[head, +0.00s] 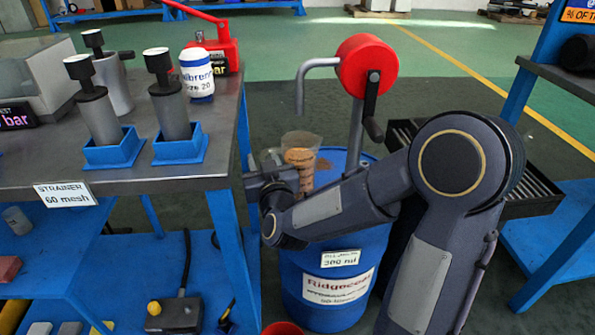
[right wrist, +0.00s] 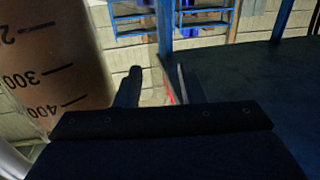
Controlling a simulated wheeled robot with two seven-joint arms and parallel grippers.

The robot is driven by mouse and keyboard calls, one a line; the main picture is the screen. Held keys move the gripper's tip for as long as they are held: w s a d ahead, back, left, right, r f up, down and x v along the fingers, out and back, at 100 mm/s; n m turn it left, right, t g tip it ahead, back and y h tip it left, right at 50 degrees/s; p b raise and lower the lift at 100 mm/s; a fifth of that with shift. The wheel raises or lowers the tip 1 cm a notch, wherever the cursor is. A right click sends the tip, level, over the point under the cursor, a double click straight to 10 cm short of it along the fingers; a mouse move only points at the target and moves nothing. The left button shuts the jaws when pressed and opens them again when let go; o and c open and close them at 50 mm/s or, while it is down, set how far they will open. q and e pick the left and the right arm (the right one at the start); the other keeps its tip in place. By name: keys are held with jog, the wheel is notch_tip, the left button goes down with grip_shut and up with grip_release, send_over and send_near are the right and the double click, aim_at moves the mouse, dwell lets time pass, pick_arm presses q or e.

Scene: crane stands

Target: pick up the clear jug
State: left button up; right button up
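The clear jug (head: 301,150) stands on top of the blue drum, with orange-brown contents or tint and dark markings. In the right wrist view the jug (right wrist: 55,65) is large and close at the left, with printed numbers such as 300 and 400. My right gripper (head: 268,160) is just left of the jug in the head view, partly hidden by its own wrist. In the right wrist view its two fingers (right wrist: 157,80) stand apart with nothing between them; the jug is outside them. My left gripper is not in view.
The blue drum (head: 335,265) carries a red hand pump (head: 367,66) with a bent spout close to the jug. A steel-topped bench (head: 150,182) stands at the left, holding strainers in blue holders (head: 115,150) and a white-and-blue container (head: 197,75). A black grate (head: 525,180) is behind my arm.

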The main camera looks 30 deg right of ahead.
jog(key=shift+c, duration=0.4)
grip_shut()
jog(key=shift+r, duration=0.1)
